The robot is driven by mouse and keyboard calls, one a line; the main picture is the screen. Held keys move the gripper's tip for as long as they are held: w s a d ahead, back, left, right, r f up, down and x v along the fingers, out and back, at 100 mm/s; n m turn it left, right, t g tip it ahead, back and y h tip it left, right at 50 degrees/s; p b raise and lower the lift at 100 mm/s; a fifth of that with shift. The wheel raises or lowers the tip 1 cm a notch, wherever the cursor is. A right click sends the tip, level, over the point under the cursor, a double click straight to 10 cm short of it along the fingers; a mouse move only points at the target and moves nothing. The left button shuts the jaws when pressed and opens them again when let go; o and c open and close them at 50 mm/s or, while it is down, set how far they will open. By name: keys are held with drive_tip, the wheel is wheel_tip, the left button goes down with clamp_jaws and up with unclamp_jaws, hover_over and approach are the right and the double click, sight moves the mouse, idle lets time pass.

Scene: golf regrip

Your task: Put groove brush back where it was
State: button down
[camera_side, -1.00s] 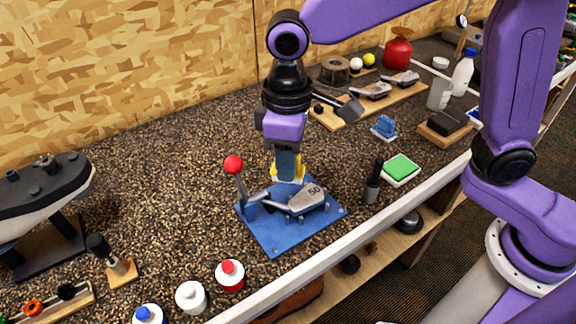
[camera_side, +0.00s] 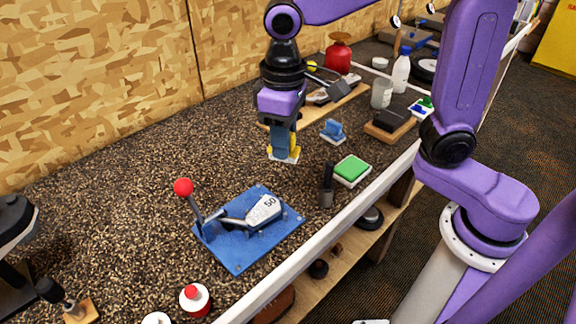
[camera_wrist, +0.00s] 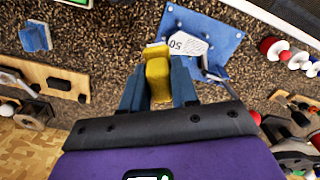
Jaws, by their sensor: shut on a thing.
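The groove brush, a yellow piece with a pale lower edge, is between my gripper's fingers in the side view (camera_side: 293,153). It also shows in the wrist view (camera_wrist: 158,75). My gripper (camera_side: 283,148) is shut on it and points down at the speckled bench. Its blue fingers (camera_wrist: 158,92) flank the yellow body in the wrist view. The brush is low over bare bench, behind the blue clamp plate; whether it touches the bench I cannot tell. The fingers hide part of it.
The blue plate (camera_side: 232,259) carries a grey club head marked 50 and a red-knobbed lever. A blue block-like object (camera_side: 333,131), a green-topped pad (camera_side: 352,169) and a dark upright tool (camera_side: 327,188) stand to the right. Bare bench lies left of my gripper.

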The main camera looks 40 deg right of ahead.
drive_tip(key=s+d+m, duration=0.2)
drive_tip(key=d+m, duration=0.1)
drive_tip(key=d, duration=0.4)
drive_tip(key=s+d+m, duration=0.3)
drive_tip(key=d, duration=0.4)
drive_tip(key=w+f, duration=0.3)
drive_tip(key=w, duration=0.1)
drive_tip(key=w+a+f, duration=0.1)
drive_tip(key=w+f, duration=0.2)
drive_tip(key=w, duration=0.2)
drive_tip(key=w+a+f, duration=0.1)
drive_tip(key=w+f, duration=0.2)
drive_tip(key=w, duration=0.1)
drive_tip(key=shift+w+a+f, duration=0.15)
drive_tip(key=shift+a+f, duration=0.1)
drive_tip(key=shift+f, duration=0.15)
drive_tip(key=shift+w+f, duration=0.15)
drive_tip(key=shift+f, duration=1.7)
drive_tip(key=shift+f, duration=0.1)
drive_tip(key=c, duration=0.9)
unclamp_jaws()
drive_tip(key=shift+o, duration=0.2)
